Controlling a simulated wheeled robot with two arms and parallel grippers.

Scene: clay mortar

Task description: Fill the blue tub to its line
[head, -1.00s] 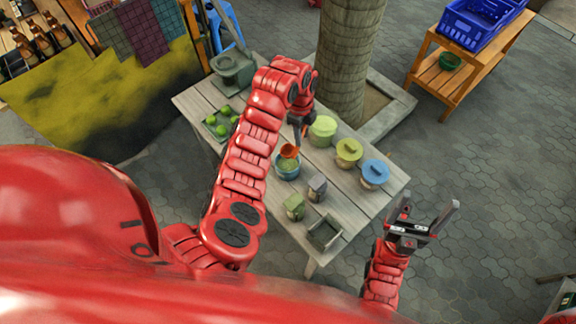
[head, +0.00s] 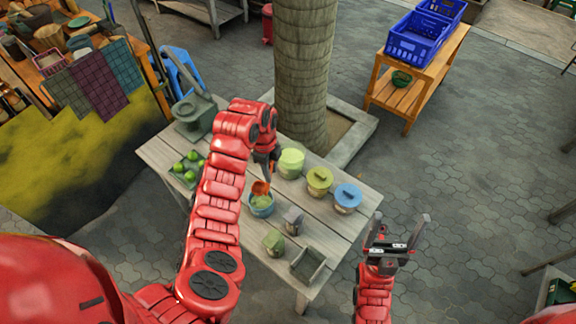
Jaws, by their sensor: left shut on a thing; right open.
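An open blue tub (head: 260,211) stands on the wooden table with greenish contents inside; its line is too small to make out. My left gripper (head: 268,177) is shut on an orange scoop (head: 260,188), held at the open blue tub, over or just inside its mouth; I cannot tell which. A second tub with a blue lid (head: 347,195) stands to the right, beside a tub with a yellow lid (head: 319,178). A pale green tub (head: 291,163) stands behind the scoop. My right gripper (head: 398,232) is open and empty, off the table's right edge.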

